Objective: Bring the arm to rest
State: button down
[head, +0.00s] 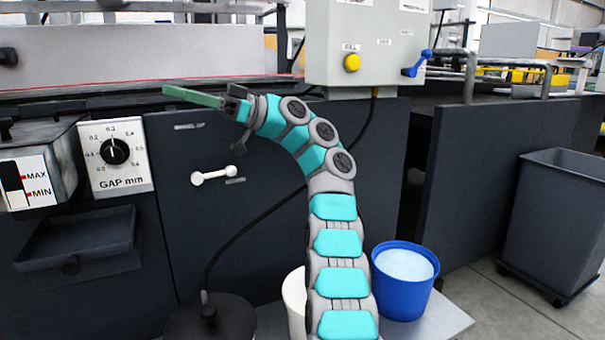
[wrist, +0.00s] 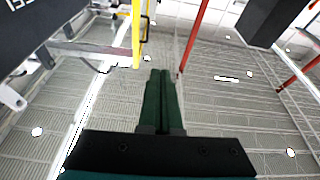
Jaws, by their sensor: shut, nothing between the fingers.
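My arm rises from the bottom middle of the head view and bends over to the left.
A grey control box (head: 366,40) with a yellow button and blue lever stands right of my gripper. A gap dial panel (head: 115,157) is below left. A blue bucket (head: 402,300) stands beside my arm. A grey bin (head: 555,225) is at right.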

jog(key=w+f+m+t+h, duration=0.1)
jog(key=w+f+m+t, duration=0.2)
jog(key=w+m+t, duration=0.65)
jog(key=s+d+f+m+h, duration=0.3)
jog(key=s+f+m+h, duration=0.1)
jog(key=s+f+m, duration=0.4)
jog(key=s+d+f+m+h, duration=0.2)
jog(key=s+d+f+h, duration=0.2)
jog(key=s+d+f, duration=0.45)
jog(key=s+d+f+m+h, duration=0.2)
jog(key=s+d+f+h, duration=0.3)
jog(key=s+f, duration=0.6)
jog(key=s+d+f+m+g+h, duration=0.1)
jog(key=s+d+f+h, duration=0.2)
jog(key=s+d+f, duration=0.55)
jog(key=s+d+f+m+g+h, duration=0.1)
jog(key=s+d+f+h, duration=0.2)
jog(key=s+d+f, duration=0.6)
notch_tip(320, 180, up, 16)
jog(key=s+d+p, duration=0.2)
jog(key=p, duration=1.1)
jog(key=shift+d, duration=0.25)
